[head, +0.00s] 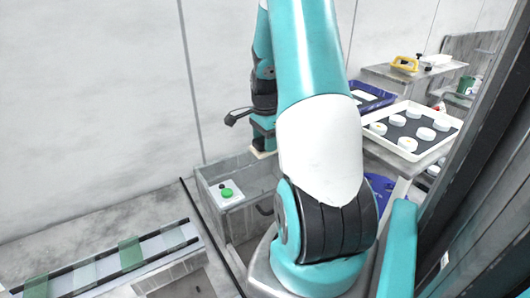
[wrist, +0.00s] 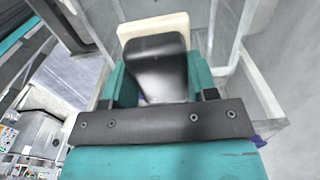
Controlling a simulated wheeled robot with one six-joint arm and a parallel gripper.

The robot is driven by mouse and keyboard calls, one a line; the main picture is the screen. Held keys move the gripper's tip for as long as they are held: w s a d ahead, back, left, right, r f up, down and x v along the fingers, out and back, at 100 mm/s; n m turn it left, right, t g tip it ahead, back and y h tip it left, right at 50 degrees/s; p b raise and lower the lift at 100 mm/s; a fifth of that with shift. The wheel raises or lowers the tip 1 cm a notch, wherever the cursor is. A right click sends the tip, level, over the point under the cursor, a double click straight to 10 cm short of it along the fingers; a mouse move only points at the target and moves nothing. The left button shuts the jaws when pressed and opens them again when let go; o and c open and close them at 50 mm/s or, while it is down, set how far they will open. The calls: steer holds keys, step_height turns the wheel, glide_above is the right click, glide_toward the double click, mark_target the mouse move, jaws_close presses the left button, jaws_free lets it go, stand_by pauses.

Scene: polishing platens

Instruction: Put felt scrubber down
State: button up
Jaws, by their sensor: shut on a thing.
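My gripper (head: 262,128) is shut on the felt scrubber, which has a dark handle and a cream felt pad (head: 262,153). It hangs above the back edge of a grey box, clear of the wall. In the wrist view the scrubber's dark handle (wrist: 157,62) sits between the teal fingers, with the cream pad (wrist: 135,29) beyond it. My own arm hides part of the box and the area right of it in the head view.
A platform with green bands (head: 131,252) lies at lower left. At right are a white tray (head: 452,140) with several white discs, a blue tray (head: 376,99) and a yellow-handled tool (head: 404,64) on a bench.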

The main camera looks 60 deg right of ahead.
mark_target(266, 167)
steer(key=shift+f+p, duration=0.7)
steer(key=shift+f, duration=2.35)
steer(key=shift+f, duration=0.15)
steer(key=o, duration=0.9)
